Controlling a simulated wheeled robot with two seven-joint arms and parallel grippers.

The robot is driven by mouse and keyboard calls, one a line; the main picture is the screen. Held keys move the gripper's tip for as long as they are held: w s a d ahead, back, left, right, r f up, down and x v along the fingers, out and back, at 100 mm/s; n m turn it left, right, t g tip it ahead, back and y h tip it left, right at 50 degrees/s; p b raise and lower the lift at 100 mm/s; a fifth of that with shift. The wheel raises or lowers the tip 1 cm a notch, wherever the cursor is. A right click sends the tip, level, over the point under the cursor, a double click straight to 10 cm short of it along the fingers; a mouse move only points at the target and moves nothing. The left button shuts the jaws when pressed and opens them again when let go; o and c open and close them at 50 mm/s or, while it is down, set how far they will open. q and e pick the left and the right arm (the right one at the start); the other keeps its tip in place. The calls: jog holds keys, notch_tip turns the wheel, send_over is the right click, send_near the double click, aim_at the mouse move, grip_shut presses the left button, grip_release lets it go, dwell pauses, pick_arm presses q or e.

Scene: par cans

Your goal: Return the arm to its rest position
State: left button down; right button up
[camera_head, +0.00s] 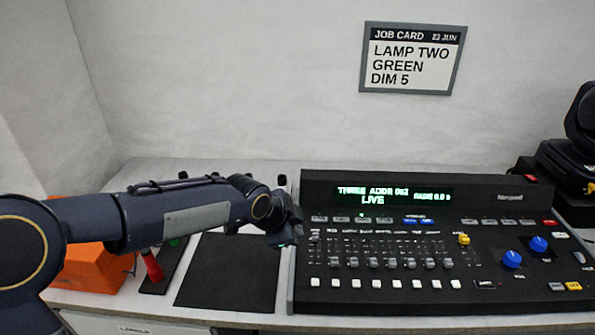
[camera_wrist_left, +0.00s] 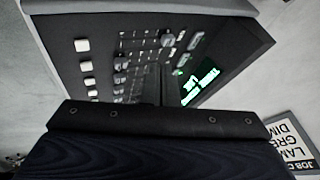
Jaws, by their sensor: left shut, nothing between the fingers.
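My left arm (camera_head: 180,215) reaches in from the left over the desk. Its left gripper (camera_head: 283,238) is shut and empty, just left of the lighting console (camera_head: 480,225) and above the right edge of a dark mat (camera_head: 215,292). In the left wrist view the shut gripper (camera_wrist_left: 165,85) shows small in front of the console (camera_wrist_left: 250,75), whose faders, white buttons and lit green display fill the upper part. Whether the gripper touches the console cannot be told. My right gripper is not in view.
A job card (camera_head: 412,58) on the back wall reads LAMP TWO, GREEN, DIM 5. An orange case (camera_head: 95,268) and a red-handled item (camera_head: 152,266) stand at the left, partly behind my arm. A black lamp fixture (camera_head: 570,165) stands at the far right. The mat is bare.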

pick_arm(q)
jog(key=s+a+r+n+y+p, duration=0.1)
jog(key=s+a+r+n, duration=0.25)
jog(key=s+a, duration=0.3)
jog(key=s+a+r+n+y+p, duration=0.1)
jog(key=s+a+r+n, duration=0.1)
jog(key=s+a+n, duration=0.45)
jog(key=s+a+f+n, duration=0.1)
jog(key=s+a+n, duration=0.2)
jog(key=s, duration=0.5)
jog(key=s+a+n+h+p, duration=0.1)
jog(key=s+a+n, duration=0.2)
jog(key=s+n, duration=0.2)
jog(key=s, duration=0.3)
jog(key=shift+s+a+f+n+p, duration=0.15)
jog(key=shift+f+n+p, duration=0.15)
jog(key=shift+f+n, duration=0.1)
